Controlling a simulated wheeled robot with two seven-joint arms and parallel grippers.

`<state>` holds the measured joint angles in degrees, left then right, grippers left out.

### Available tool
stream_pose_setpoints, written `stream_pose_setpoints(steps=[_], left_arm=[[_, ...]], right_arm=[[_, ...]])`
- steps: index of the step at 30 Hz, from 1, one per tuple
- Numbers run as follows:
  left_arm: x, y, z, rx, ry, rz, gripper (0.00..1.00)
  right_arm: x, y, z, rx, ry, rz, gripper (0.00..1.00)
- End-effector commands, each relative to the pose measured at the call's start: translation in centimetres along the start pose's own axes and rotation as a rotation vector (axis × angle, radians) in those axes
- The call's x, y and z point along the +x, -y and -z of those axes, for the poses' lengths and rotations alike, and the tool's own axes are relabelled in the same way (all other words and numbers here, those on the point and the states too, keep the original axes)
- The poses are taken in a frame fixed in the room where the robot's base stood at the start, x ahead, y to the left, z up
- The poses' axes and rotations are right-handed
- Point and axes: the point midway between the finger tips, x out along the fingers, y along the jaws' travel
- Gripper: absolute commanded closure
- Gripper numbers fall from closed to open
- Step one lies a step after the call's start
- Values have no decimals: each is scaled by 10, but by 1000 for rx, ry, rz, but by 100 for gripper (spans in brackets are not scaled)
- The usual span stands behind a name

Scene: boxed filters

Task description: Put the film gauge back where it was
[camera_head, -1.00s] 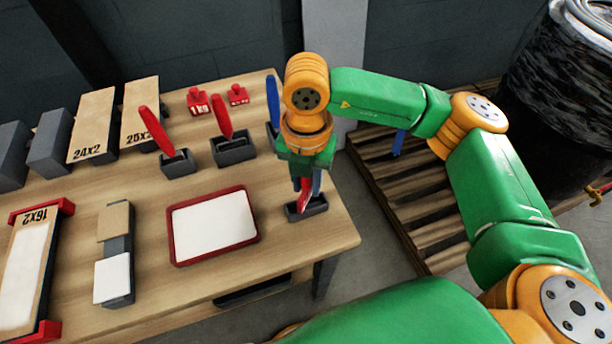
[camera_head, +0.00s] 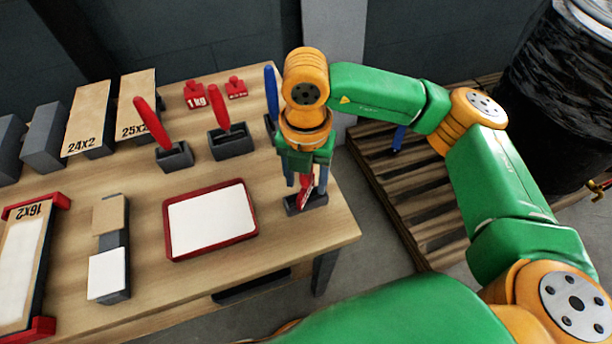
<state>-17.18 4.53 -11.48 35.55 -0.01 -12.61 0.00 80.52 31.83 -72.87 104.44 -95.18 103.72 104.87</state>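A red piece, likely the film gauge (camera_head: 306,192), stands in a small dark holder (camera_head: 318,202) near the table's right edge. My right gripper (camera_head: 305,178) is directly above the holder and points down. Its fingers are spread on either side of the red piece, with a gap visible. The upper part of the piece is hidden by the gripper. My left gripper is not in view.
A red-rimmed tray with a white sheet (camera_head: 212,220) lies left of the holder. Red-handled tools stand in dark holders (camera_head: 232,143) behind it, near red weights (camera_head: 195,95). A blue handle (camera_head: 271,90) rises close behind my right gripper. Boxed filters (camera_head: 90,118) are at left.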

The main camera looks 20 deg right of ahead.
Motion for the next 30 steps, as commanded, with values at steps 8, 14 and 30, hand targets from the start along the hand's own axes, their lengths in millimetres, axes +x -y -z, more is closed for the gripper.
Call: stream_pose_setpoints(steps=[8, 14, 30], left_arm=[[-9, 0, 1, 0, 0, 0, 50], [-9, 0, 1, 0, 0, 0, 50], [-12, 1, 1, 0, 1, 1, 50]], right_arm=[[-8, 0, 0, 0, 0, 0, 41], [-44, -1, 0, -1, 4, -6, 41], [-133, 0, 0, 0, 0, 0, 41]])
